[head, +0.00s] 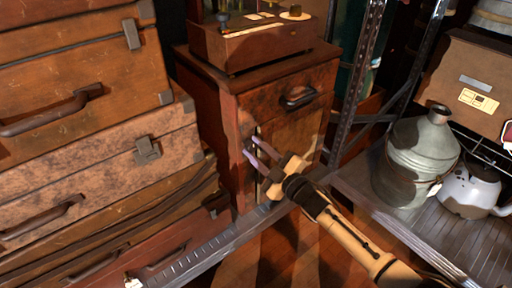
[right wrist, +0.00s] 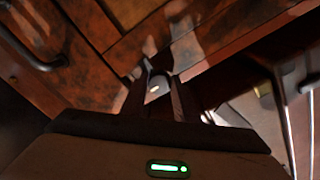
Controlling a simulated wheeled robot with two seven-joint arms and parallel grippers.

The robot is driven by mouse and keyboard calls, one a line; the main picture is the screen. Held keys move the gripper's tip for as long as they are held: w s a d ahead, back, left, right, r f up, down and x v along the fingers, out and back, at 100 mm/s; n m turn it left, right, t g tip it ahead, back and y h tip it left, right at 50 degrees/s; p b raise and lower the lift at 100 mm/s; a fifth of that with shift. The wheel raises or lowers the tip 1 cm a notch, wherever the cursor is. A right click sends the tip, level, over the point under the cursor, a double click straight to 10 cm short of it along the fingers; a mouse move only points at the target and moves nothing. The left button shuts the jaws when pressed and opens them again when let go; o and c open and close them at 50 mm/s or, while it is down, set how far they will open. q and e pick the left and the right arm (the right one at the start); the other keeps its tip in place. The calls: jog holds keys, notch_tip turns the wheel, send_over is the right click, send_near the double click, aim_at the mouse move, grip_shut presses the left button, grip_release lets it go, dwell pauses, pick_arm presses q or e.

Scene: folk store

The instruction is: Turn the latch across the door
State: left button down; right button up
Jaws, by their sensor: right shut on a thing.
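The small wooden cabinet (head: 225,105) stands in the middle of the head view, with a drawer above and a door (head: 290,137) below. My right gripper (head: 252,149) reaches its fingertips to the left edge of the door. In the right wrist view the fingers (right wrist: 152,92) are shut on a small grey metal piece, which looks like the latch (right wrist: 154,86). The fingers cover part of it, so its exact angle cannot be told. In the head view the latch is too small and hidden to make out clearly. My left gripper is not in view.
A dark drawer handle (head: 299,97) sits above the door; it also shows in the right wrist view (right wrist: 38,57). Stacked suitcases (head: 95,150) crowd the left. A metal shelf with a milk can (head: 415,155) and a kettle (head: 470,190) stands at the right.

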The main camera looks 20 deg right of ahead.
jog(key=shift+m, duration=0.3)
dwell(0.4)
jog(key=o, duration=0.8)
pick_arm(q)
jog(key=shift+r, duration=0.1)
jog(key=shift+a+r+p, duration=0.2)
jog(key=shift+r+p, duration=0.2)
jog(key=shift+p, duration=0.8)
pick_arm(e)
jog(key=v, duration=1)
jog(key=shift+s+d+f, duration=0.1)
jog(key=shift+s, duration=0.1)
